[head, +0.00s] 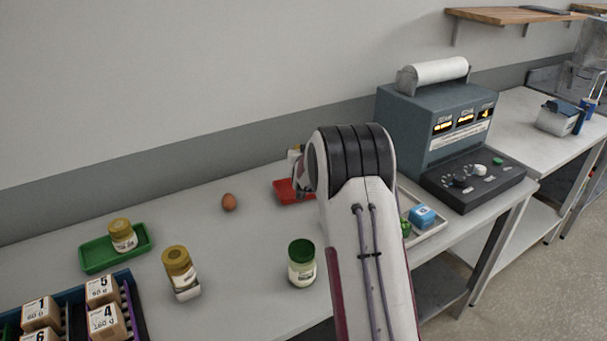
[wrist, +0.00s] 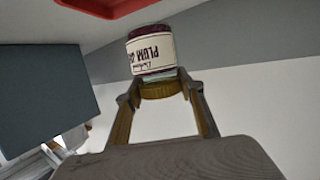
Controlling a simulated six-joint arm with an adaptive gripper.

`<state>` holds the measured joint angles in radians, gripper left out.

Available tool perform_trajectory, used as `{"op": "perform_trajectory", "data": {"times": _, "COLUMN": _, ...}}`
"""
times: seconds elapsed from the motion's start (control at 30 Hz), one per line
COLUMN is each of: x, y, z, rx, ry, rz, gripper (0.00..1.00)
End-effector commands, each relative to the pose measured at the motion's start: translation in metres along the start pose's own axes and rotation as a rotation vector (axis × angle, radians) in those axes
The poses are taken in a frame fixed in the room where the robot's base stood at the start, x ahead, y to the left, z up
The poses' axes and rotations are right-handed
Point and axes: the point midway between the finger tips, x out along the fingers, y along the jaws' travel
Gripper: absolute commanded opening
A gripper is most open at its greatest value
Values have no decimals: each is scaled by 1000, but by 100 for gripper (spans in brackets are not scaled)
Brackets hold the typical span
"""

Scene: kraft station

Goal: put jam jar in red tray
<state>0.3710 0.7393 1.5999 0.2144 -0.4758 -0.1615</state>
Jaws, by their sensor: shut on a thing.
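The jam jar (wrist: 152,52) has a cream label reading "PLUM", dark purple contents and a gold lid (wrist: 162,89). In the wrist view it appears upside down. My gripper (wrist: 161,86) is shut on the jar at its lid, with one finger on each side. The red tray (wrist: 118,8) shows at the top edge of the wrist view, close to the jar's base; I cannot tell the gap between them. In the head view the red tray (head: 288,193) lies on the bench, partly hidden behind my arm. My gripper and the jar are mostly hidden there.
A green tray (head: 90,262) holds a gold-lidded jar (head: 122,236). Another gold-lidded jar (head: 181,273), a green-lidded jar (head: 301,263) and an egg (head: 229,202) stand on the bench. A grey machine (head: 420,125) and a pale tray (head: 437,229) are right of my arm.

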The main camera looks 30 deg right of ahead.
Motion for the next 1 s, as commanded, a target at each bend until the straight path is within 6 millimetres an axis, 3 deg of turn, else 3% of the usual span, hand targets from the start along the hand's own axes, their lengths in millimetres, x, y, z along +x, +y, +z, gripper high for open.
{"op": "perform_trajectory", "data": {"times": 0.23, "x": 9, "y": 0, "z": 28, "rx": 0, "ry": 2, "rz": 0, "gripper": 6}}
{"op": "perform_trajectory", "data": {"times": 0.73, "x": 12, "y": 0, "z": 35, "rx": 1, "ry": 3, "rz": 1, "gripper": 6}}
{"op": "perform_trajectory", "data": {"times": 1.0, "x": 19, "y": 0, "z": 60, "rx": 2, "ry": 0, "rz": 1, "gripper": 6}}
